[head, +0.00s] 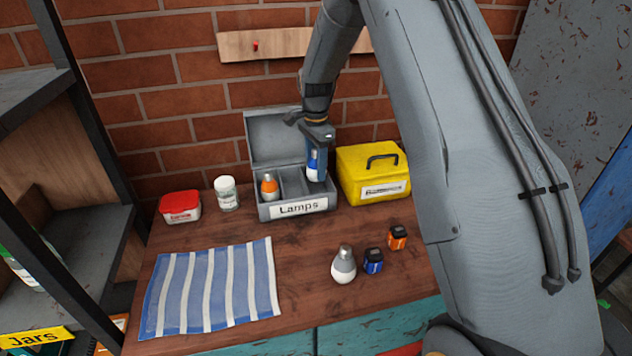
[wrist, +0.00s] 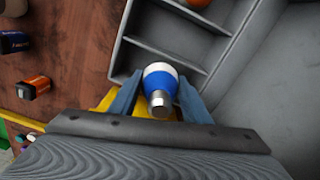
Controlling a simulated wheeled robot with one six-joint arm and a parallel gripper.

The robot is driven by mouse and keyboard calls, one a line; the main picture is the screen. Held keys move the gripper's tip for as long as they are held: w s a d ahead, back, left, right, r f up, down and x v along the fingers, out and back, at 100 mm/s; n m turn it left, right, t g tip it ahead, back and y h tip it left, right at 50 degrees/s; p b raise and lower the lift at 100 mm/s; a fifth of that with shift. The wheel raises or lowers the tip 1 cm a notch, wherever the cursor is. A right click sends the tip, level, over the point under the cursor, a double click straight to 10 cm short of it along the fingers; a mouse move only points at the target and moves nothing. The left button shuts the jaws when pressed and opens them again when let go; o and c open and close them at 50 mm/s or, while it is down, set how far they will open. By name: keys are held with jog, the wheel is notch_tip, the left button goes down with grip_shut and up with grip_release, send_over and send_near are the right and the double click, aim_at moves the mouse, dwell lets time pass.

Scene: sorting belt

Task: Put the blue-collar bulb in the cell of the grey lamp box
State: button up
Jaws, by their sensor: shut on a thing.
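The blue-collar bulb (head: 314,167) is white with a blue band and a metal cap. My gripper (head: 317,152) is shut on it; in the wrist view the two fingers (wrist: 159,84) clasp its sides, with the metal cap (wrist: 161,103) towards the wrist. The grey lamp box (head: 298,208) is open, labelled "Lamps", with its lid raised at the back. An orange-collar bulb (head: 269,187) stands in its left cell, and the middle cell is empty. The held bulb is at the right-end cell; I cannot tell how far its lower end is inside.
A yellow box (head: 373,176) stands close to the right. A white jar (head: 227,193) and a red tub (head: 180,206) stand to the left. A striped cloth (head: 212,290) lies front left.

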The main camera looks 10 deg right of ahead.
jog(key=shift+f+p, duration=0.7)
jog(key=shift+f, duration=2.05)
jog(key=shift+f, duration=0.1)
jog(key=o, duration=1)
jog(key=shift+o, duration=0.2)
notch_tip(320, 180, up, 12)
jog(key=b, duration=0.3)
jog(key=shift+s+b, duration=0.1)
jog(key=shift+b, duration=0.2)
jog(key=s+f+n, duration=0.1)
jog(key=s+n, duration=1.4)
jog(key=s, duration=1.8)
jog(key=shift+f+t, duration=0.2)
jog(key=shift+t, duration=0.2)
